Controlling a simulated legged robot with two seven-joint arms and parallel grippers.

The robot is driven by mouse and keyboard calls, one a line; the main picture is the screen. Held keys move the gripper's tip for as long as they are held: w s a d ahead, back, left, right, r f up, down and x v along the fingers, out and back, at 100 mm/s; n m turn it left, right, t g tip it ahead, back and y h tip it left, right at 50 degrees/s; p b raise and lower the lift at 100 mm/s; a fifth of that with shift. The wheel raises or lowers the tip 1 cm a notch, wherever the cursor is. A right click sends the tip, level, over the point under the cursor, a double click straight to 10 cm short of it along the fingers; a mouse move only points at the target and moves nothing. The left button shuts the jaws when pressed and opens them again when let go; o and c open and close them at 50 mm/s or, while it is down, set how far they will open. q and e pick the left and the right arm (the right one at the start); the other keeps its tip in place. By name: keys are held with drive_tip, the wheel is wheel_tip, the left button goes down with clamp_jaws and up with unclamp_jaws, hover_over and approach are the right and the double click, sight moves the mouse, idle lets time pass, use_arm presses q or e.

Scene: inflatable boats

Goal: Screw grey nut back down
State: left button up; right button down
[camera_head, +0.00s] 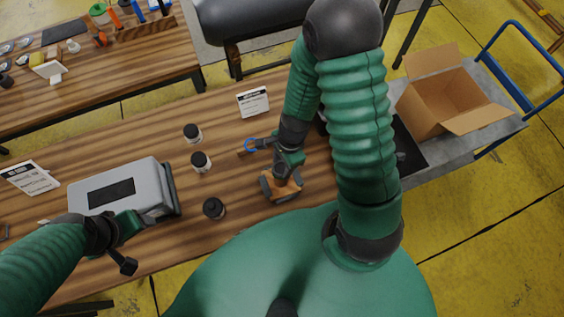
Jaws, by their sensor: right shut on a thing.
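I cannot make out a grey nut in this view. My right gripper (286,163) reaches down to the middle of the wooden bench and is shut on an orange and dark grey tool (281,187), which is partly hidden under it. A thing with a blue ring (251,145) is just left of that gripper. My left gripper (132,243) is at the front edge of a grey box (128,181) with a dark panel on top. Its two fingers look spread, with nothing visible between them.
Several small black jars, one nearest me (213,208), stand between the box and the tool. A white label card (253,102) stands behind. A cardboard box (448,93) sits open on a cart at right. A second bench (140,62) is at upper left.

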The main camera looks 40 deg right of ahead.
drive_tip(key=m+b, duration=0.1)
drive_tip(key=m, duration=0.3)
drive_tip(key=shift+f+t, duration=0.15)
drive_tip(key=shift+t, duration=0.15)
drive_tip(key=shift+s+m, duration=0.1)
drive_tip(key=shift+m, duration=0.4)
drive_tip(key=m+b, duration=0.1)
drive_tip(key=m, duration=0.2)
drive_tip(key=shift+f+t+h, duration=0.1)
drive_tip(key=shift+t+h, duration=0.2)
drive_tip(key=shift+m+b, duration=0.35)
drive_tip(key=shift+m, duration=0.65)
drive_tip(key=shift+s+a+r+m, duration=0.1)
drive_tip(key=shift+r+m, duration=0.15)
drive_tip(key=shift+m, duration=0.15)
drive_tip(key=c, duration=0.6)
unclamp_jaws()
drive_tip(key=shift+c, duration=0.2)
